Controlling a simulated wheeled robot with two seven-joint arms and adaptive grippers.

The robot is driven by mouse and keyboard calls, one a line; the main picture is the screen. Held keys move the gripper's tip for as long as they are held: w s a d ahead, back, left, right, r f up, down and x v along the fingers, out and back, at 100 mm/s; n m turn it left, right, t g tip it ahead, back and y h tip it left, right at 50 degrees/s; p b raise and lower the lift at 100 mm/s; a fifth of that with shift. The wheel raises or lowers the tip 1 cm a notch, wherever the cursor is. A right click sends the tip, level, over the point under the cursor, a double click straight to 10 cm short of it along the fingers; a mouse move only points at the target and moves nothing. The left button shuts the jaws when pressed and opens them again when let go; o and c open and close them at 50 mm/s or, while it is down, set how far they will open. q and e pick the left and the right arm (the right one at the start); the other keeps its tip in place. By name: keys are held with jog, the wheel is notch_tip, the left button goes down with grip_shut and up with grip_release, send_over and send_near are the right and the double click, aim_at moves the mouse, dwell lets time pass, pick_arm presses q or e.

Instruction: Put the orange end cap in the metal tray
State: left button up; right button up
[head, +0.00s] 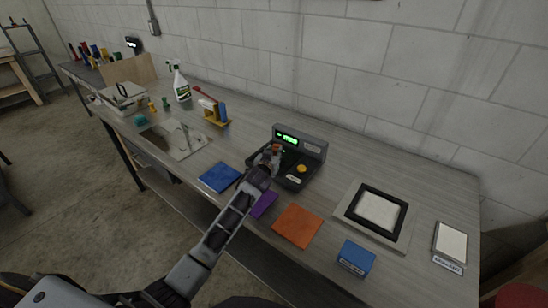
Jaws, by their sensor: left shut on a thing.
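My left gripper (269,161) is over the left part of a black weighing device (314,149) with a green lit display. It is shut on a small orange piece, which looks like the orange end cap (276,148) and shows at the fingertips. The fingers partly hide it, and I cannot tell whether it touches the device. The shallow metal tray (179,152) lies on the bench to the left of the gripper, beyond the blue cloth. My right gripper is not in view.
A yellow round piece (302,169) sits on the device. Blue (219,177), purple (265,205) and orange (297,225) cloths lie along the front edge. A coloured rack (215,113) and spray bottle (181,85) stand behind the tray. A blue box (356,257) and black frame (358,201) are right.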

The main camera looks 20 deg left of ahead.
pick_arm(q)
jog(key=shift+f, duration=0.8)
jog(key=shift+f, duration=0.1)
jog(key=o, duration=1)
jog(key=shift+b+v, duration=0.35)
jog(key=shift+v, duration=5.7)
jog(key=shift+o, duration=0.2)
jog(key=shift+w, duration=0.1)
